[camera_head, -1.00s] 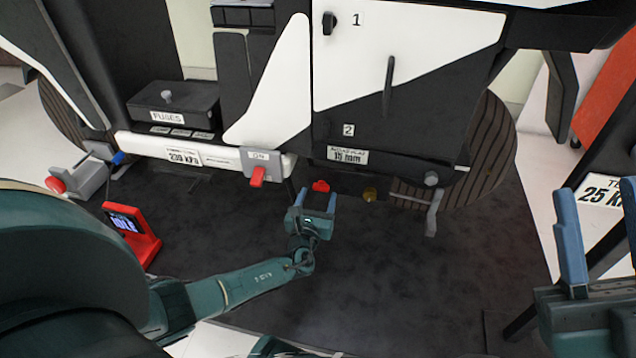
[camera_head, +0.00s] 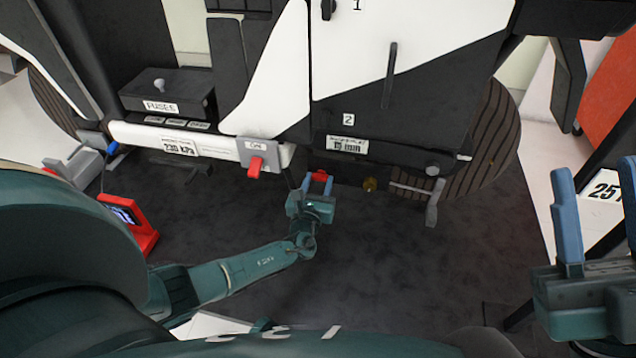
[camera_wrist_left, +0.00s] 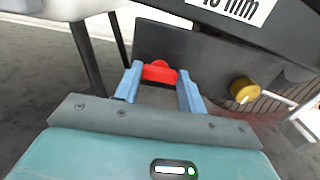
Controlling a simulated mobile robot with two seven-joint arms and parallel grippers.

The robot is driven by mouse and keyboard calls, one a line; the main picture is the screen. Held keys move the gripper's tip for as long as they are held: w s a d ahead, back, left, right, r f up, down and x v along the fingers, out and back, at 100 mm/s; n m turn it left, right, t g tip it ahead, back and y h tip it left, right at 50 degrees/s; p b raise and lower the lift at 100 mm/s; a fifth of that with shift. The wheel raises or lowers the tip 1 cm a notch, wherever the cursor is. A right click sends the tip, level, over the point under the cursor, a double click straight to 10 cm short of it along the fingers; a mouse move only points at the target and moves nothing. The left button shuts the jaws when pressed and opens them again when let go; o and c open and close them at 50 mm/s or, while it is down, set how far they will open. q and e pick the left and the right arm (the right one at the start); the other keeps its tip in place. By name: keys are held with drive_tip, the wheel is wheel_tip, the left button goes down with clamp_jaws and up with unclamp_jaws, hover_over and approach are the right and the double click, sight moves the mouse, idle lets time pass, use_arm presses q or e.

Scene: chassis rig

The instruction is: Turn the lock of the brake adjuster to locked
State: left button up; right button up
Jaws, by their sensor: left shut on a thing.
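A small red knob (camera_head: 319,175), seemingly the brake adjuster's lock, sits on a dark bracket under the plate marked "15 mm" (camera_head: 347,144). My left gripper (camera_head: 317,184) has its blue fingers on either side of the red knob and is shut on it. In the left wrist view the red knob (camera_wrist_left: 159,72) shows between the fingertips. A brass knob (camera_head: 370,184) is on the same bracket to the right; it also shows in the left wrist view (camera_wrist_left: 243,90). My right gripper (camera_head: 598,215) is open and empty at the far right.
A red lever (camera_head: 255,166) marked ON hangs on the white rail (camera_head: 140,136) to the left. A grey lever (camera_head: 432,205) hangs right of the brass knob. The dark floor (camera_head: 400,270) below is clear.

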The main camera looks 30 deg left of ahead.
use_arm(q)
drive_tip(key=shift+c, duration=0.6)
drive_tip(key=n, duration=0.3)
drive_tip(key=shift+a, duration=0.1)
drive_tip(key=n, duration=0.5)
drive_tip(key=shift+a+n, duration=0.1)
drive_tip(key=shift+n, duration=0.2)
drive_tip(key=n, duration=0.4)
drive_tip(key=shift+n, duration=0.3)
drive_tip(key=n, duration=0.4)
drive_tip(key=shift+f+n, duration=0.1)
drive_tip(key=shift+n, duration=0.2)
